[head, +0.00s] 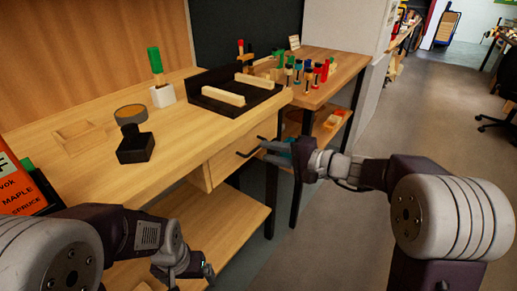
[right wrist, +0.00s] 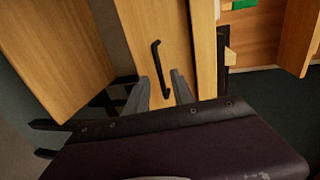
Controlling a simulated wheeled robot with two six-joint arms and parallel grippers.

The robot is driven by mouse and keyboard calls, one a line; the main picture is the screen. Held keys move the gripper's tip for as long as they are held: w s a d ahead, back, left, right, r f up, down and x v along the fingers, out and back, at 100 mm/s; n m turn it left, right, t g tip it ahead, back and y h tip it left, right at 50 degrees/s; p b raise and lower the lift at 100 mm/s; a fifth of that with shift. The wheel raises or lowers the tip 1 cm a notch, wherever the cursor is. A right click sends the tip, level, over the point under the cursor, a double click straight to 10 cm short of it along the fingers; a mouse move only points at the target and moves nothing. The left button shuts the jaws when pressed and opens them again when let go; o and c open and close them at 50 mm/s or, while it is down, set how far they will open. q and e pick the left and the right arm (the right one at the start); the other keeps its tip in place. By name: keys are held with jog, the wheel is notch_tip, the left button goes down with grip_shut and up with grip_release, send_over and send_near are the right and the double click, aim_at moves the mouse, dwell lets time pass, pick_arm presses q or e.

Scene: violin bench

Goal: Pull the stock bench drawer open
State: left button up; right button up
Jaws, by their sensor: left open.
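The stock bench drawer (head: 228,163) has a pale wooden front under the bench top and looks closed. Its dark bar handle (head: 250,147) is on the right part of the front. My right gripper (head: 268,150) is at the handle. In the right wrist view the handle (right wrist: 156,65) stands upright in the picture, its lower end between the two grey fingers (right wrist: 162,90). These fingers are apart; contact with the handle cannot be told. My left gripper (head: 208,273) is open and low in front of the bench's lower shelf, away from the drawer.
The bench top (head: 190,139) holds a black tray (head: 262,97) with wooden bars, a dark block (head: 135,147), a round tin (head: 130,114) and a green-handled tool (head: 155,62). A second table (head: 325,90) with several small tools stands beyond.

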aim_at(257, 149)
jog(key=shift+x, duration=1.9)
grip_shut()
